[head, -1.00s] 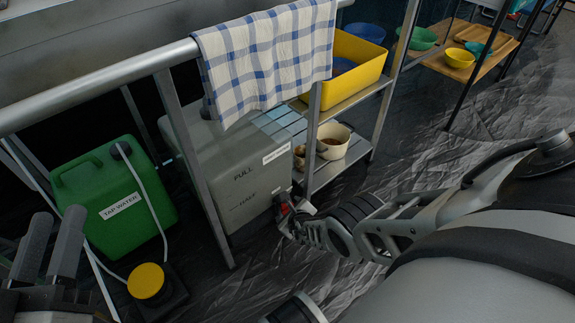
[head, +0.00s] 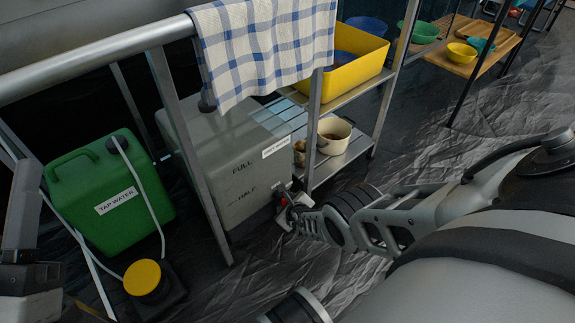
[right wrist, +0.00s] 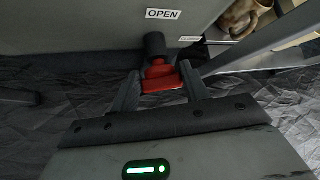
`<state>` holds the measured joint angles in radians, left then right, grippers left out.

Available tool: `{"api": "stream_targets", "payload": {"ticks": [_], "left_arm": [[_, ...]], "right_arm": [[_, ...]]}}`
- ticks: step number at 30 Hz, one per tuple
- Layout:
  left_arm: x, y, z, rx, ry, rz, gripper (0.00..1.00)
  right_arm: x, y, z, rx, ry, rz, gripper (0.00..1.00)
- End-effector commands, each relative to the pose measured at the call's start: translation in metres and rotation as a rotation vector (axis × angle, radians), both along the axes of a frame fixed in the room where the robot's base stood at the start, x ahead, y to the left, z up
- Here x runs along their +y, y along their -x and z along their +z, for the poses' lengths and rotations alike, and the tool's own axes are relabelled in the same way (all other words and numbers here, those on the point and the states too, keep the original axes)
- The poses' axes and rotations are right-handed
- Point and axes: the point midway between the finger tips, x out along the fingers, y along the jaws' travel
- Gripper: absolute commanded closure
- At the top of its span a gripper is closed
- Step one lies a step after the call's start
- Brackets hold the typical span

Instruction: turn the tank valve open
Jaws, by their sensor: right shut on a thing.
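The grey waste tank (head: 247,172) stands under the metal counter, with FULL and HALF marks on its side. Its red valve handle (right wrist: 165,83) sits on a dark spout low on the tank. In the right wrist view, an OPEN label is above the spout and a smaller, hard-to-read label is to its right. My right gripper (right wrist: 159,90) is shut on the red handle, one finger on each side. In the head view this gripper (head: 284,207) is at the tank's lower right corner. My left gripper (head: 20,205) is at the left edge, partly cut off, away from the tank.
A green tap water can (head: 100,225) and a yellow-topped foot pump (head: 143,277) stand left of the tank. A counter leg (head: 190,150) rises in front of the tank. A checked towel (head: 265,50) hangs over the rail. Shelves with a yellow tub (head: 352,72) stand right.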

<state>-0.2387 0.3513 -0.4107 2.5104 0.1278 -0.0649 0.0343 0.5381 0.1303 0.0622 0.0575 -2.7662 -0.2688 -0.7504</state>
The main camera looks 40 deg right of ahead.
Motion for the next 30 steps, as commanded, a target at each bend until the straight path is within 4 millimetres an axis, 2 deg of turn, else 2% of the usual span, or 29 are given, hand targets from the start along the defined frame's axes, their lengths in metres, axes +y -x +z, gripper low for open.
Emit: {"api": "stream_targets", "payload": {"ticks": [11,19,29,30], "left_arm": [[0.0,0.003,0.003,-0.062,-0.012,0.01,0.64],[-0.003,0.012,0.016,-0.201,-0.043,0.008,0.64],[-0.003,0.013,0.022,-0.232,-0.047,0.008,0.64],[-0.003,0.013,0.022,-0.231,-0.046,0.007,0.64]], "right_arm": [[0.001,-0.001,-0.002,-0.017,0.111,0.001,0.77],[0.003,-0.001,-0.003,-0.021,0.236,0.002,0.77],[0.003,0.0,-0.002,-0.019,0.248,0.0,0.77],[0.003,0.0,-0.002,-0.019,0.247,0.0,0.46]]}}
